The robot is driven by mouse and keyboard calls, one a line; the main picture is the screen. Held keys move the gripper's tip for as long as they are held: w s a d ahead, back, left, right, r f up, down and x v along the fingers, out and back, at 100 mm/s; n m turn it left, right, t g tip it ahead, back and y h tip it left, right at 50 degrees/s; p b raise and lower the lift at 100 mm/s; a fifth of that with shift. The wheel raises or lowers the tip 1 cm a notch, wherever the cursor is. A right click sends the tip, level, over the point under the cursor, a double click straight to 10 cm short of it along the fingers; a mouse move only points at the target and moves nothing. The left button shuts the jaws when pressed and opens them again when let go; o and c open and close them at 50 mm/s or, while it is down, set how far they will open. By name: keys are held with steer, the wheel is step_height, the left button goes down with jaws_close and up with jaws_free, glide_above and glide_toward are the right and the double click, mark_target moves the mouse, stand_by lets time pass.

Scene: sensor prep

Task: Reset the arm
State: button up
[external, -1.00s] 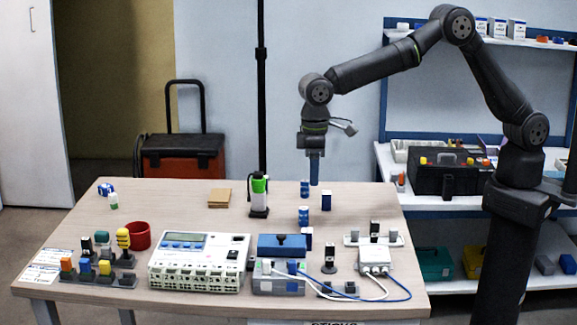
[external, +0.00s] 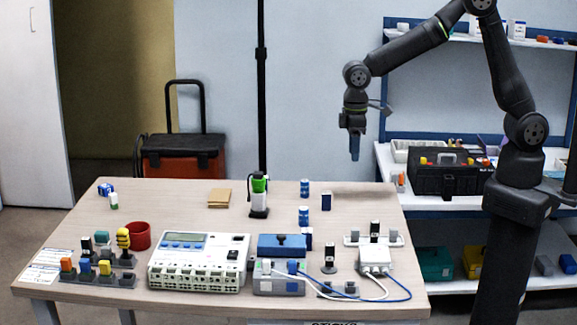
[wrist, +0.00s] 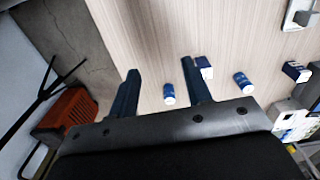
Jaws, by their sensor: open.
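My gripper (external: 354,146) hangs in the air above the right back edge of the table, fingers pointing down, in the external view. In the wrist view my gripper (wrist: 160,84) shows two dark blue fingers spread apart with nothing between their tips. The wooden table (external: 165,210) lies below and to its left. Small blue and white cylinders (external: 304,188) and a dark blue block (external: 326,201) stand on the table, apart from my gripper. In the wrist view one blue and white cylinder (wrist: 168,94) appears beyond the fingers.
A white device (external: 200,262), a blue-topped box (external: 282,246) and a white box with cables (external: 374,262) stand along the front. A shelf with a black toolbox (external: 450,172) is behind at right.

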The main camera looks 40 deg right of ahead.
steer(key=s+d, duration=0.1)
steer(key=d, duration=0.8)
steer(key=s+a+f, duration=0.2)
steer(key=a+f, duration=0.2)
steer(key=a, duration=0.1)
steer(key=shift+s+a, duration=0.2)
steer(key=shift+a, duration=0.1)
steer(key=shift+o, duration=0.4)
